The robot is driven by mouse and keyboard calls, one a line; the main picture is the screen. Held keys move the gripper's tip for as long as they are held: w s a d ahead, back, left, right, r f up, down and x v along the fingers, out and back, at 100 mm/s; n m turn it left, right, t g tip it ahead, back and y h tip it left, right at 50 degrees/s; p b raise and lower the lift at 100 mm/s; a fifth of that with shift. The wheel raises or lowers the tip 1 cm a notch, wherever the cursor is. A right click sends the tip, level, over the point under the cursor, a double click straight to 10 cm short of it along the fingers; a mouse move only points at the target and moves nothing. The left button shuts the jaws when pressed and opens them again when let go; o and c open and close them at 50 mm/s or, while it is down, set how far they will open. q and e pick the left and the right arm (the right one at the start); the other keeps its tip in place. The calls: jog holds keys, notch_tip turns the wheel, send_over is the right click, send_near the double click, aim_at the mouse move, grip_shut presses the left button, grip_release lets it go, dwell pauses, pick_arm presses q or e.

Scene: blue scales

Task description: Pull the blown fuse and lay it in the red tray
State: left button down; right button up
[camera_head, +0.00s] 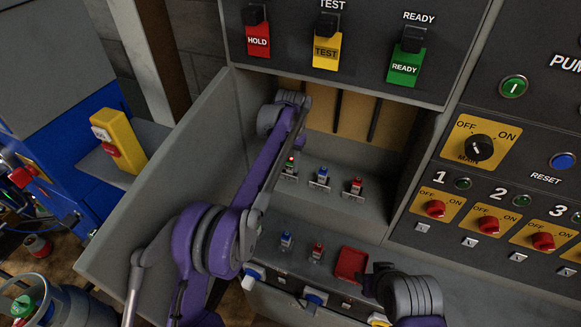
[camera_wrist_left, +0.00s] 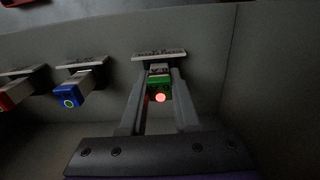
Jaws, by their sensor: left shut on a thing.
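A green fuse (camera_wrist_left: 159,86) with a red glowing light sits at its labelled holder in the recess. My left gripper (camera_wrist_left: 160,76) is shut on it, one finger on each side. In the head view the green fuse (camera_head: 290,163) is the leftmost of the row, partly hidden by the left gripper (camera_head: 291,158). A blue fuse (camera_head: 322,175) and a red fuse (camera_head: 356,185) stand to its right; the blue one's light is green in the wrist view. The red tray (camera_head: 351,263) lies empty on the lower ledge. My right gripper (camera_head: 376,279) is beside the tray; its jaws are unclear.
Another blue fuse (camera_head: 286,240) and red fuse (camera_head: 317,251) stand on the ledge left of the tray. The open grey cabinet door (camera_head: 160,185) is on the left. Switch panels (camera_head: 478,190) stand right of the recess, and a tag panel (camera_head: 365,50) overhangs it.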

aim_at(291, 161)
pick_arm(q)
jog(key=shift+r, duration=0.15)
pick_arm(e)
jog(key=shift+r, duration=0.1)
dwell(0.7)
pick_arm(q)
jog(key=shift+r+p, duration=1.05)
jog(key=shift+r, duration=1.85)
pick_arm(e)
jog(key=w+r, duration=0.2)
jog(key=r, duration=0.1)
pick_arm(q)
jog(key=shift+s+f, duration=0.1)
pick_arm(e)
jog(key=shift+s, duration=0.15)
